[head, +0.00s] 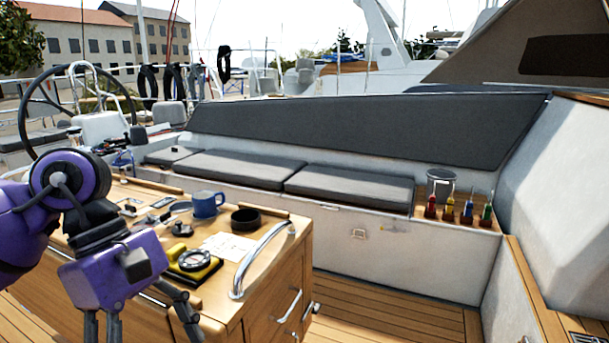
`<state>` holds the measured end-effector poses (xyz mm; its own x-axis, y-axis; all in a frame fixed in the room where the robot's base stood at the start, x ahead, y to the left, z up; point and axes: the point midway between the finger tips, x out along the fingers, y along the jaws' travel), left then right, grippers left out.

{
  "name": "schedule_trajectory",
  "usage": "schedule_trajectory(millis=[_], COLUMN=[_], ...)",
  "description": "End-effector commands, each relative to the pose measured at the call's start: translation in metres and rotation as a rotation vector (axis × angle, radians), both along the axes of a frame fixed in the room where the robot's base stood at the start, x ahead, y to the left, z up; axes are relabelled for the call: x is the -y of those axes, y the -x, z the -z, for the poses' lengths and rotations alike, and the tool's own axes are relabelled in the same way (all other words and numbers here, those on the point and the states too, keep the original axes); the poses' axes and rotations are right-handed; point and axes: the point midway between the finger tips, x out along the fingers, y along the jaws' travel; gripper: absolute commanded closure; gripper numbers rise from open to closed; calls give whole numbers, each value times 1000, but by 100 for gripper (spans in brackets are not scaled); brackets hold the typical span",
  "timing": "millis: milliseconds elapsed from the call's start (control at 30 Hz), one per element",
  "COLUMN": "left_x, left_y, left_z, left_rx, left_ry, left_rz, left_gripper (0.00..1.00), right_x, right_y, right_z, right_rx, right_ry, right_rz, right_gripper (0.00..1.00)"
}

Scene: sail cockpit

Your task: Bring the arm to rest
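My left arm comes in from the left, purple with black joints. Its gripper (140,325) points down at the lower left, in front of the wooden cockpit table. Its finger links stand apart, but the fingertips are cut off by the bottom edge, so I cannot tell whether it is open or shut. No held object shows in the visible part. My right arm and gripper are not in view.
The wooden table (262,268) carries a blue mug (207,204), a dark round bowl (246,219), a yellow-and-black instrument (193,265), a paper (229,246) and a metal grab rail (256,262). Several coloured bottles (449,209) stand by the bench cushions (350,187). The deck (400,310) is clear.

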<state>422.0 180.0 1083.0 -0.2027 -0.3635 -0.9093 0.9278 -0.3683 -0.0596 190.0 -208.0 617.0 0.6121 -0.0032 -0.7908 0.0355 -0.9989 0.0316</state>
Motion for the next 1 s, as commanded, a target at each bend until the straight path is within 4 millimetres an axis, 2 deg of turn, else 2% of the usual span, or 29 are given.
schedule_trajectory(millis=[100,233,300,400,467,567,667,767,800,867,900,967,1000], left_x=[49,103,127,144,143,126,93,53,38,19,8,-5,-12], left_y=[19,34,35,21,7,-21,-43,-44,-38,-23,-10,15,34], left_z=[13,10,2,-9,-10,3,42,103,130,169,195,232,255], left_rx=[-174,-433,-611,-879,-1047,-1332,-1620,-1909,1979,1842,1754,1630,1551], left_ry=[223,513,685,913,1039,1231,1399,1543,-1562,-1405,-1308,-1178,-1098], left_rz=[-89,-269,-410,-649,-809,-1097,-1410,-1737,1829,1736,1672,1580,1516], left_gripper=[27,27,27,27,27,27,27,27,27,27,27,27,27], right_x=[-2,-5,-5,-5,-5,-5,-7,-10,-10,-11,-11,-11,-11], right_y=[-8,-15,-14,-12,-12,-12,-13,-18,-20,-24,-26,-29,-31], right_z=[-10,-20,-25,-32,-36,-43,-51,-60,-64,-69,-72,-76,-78], right_rx=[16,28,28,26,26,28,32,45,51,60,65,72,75], right_ry=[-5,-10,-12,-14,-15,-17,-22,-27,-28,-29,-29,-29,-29], right_rz=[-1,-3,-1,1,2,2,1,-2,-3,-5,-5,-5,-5], right_gripper=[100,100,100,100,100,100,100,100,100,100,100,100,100])
